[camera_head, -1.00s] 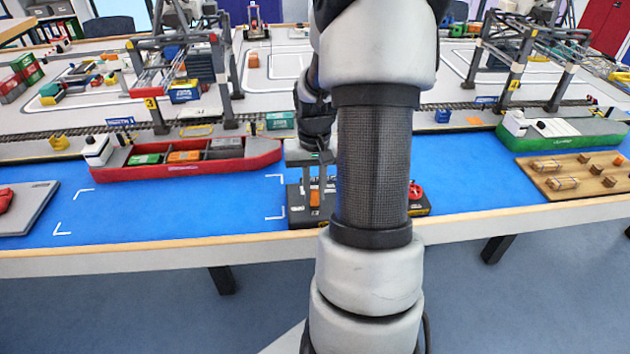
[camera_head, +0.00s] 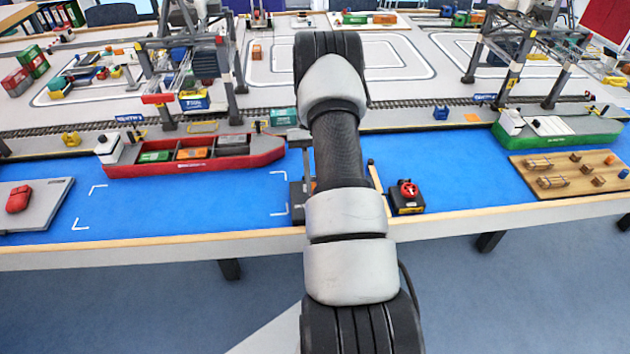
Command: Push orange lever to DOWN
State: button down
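A small orange patch, apparently the orange lever (camera_head: 314,186), shows at the left edge of my arm, above a dark control box (camera_head: 298,203) at the table's front. Most of the lever and box is hidden behind my arm, so I cannot read the lever's position. My gripper (camera_head: 305,160) shows only as a grey piece and a thin finger part just above the box. It is close to the lever, but I cannot tell whether it touches. Its finger gap is hidden.
A black box with a red handwheel (camera_head: 408,192) stands right of my arm, beside a yellow bar (camera_head: 375,178). A red ship (camera_head: 225,158) lies behind left and a green ship (camera_head: 545,135) at right. Blue table surface (camera_head: 190,200) is clear on the left.

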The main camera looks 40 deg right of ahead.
dwell(0.4)
jog(key=c, duration=1.6)
grip_release()
jog(key=shift+c, duration=0.2)
jog(key=v, duration=1.2)
